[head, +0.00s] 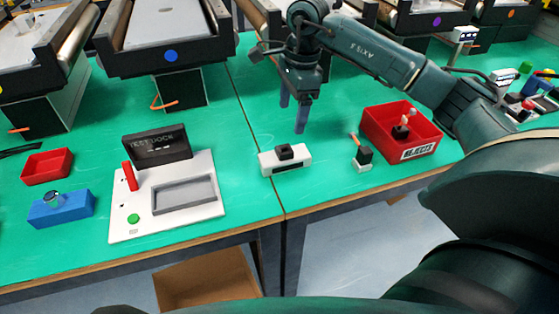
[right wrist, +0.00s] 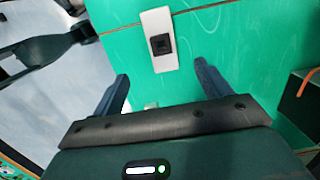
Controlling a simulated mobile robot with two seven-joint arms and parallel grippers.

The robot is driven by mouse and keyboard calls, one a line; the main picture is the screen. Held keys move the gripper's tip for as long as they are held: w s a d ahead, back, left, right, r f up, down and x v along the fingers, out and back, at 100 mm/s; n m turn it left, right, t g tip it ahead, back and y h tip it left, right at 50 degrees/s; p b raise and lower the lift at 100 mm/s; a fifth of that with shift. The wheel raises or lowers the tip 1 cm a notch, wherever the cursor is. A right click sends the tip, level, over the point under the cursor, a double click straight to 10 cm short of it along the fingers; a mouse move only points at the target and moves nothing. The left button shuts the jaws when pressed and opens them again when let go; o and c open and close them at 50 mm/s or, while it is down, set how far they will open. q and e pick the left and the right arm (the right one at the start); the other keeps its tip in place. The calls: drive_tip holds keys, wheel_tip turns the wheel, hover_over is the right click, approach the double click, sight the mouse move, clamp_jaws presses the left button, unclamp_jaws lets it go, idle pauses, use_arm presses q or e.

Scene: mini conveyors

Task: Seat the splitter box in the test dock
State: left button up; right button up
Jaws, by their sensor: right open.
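The splitter box (head: 294,164), a white box with a black square block on top and a dark strip on its front, sits on the green bench. It also shows in the right wrist view (right wrist: 160,21). The test dock (head: 120,225) is a white plate to its left, with an empty grey recess (head: 184,195), a raised black "TEST DOCK" panel, a red handle (head: 129,176) and a green button (head: 133,218). My right gripper (head: 293,115) is open and empty above and behind the box, fingers pointing down. My left gripper is out of view.
A red reject bin (head: 373,133) and a small black-and-white part (head: 363,157) stand right of the box. A blue block (head: 62,207) and red tray (head: 47,165) lie left of the dock. Conveyors (head: 165,40) line the back. Bench between box and dock is clear.

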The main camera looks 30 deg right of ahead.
sight(284, 150)
drive_tip(key=f, duration=0.4)
drive_tip(key=a+f, duration=0.1)
drive_tip(key=f, duration=0.3)
drive_tip(key=f+p, duration=0.1)
drive_tip(key=f, duration=0.3)
drive_tip(key=shift+w+a, duration=0.2)
drive_tip(key=shift+w, duration=0.1)
drive_tip(key=shift+c, duration=0.2)
drive_tip(key=c, duration=1.2)
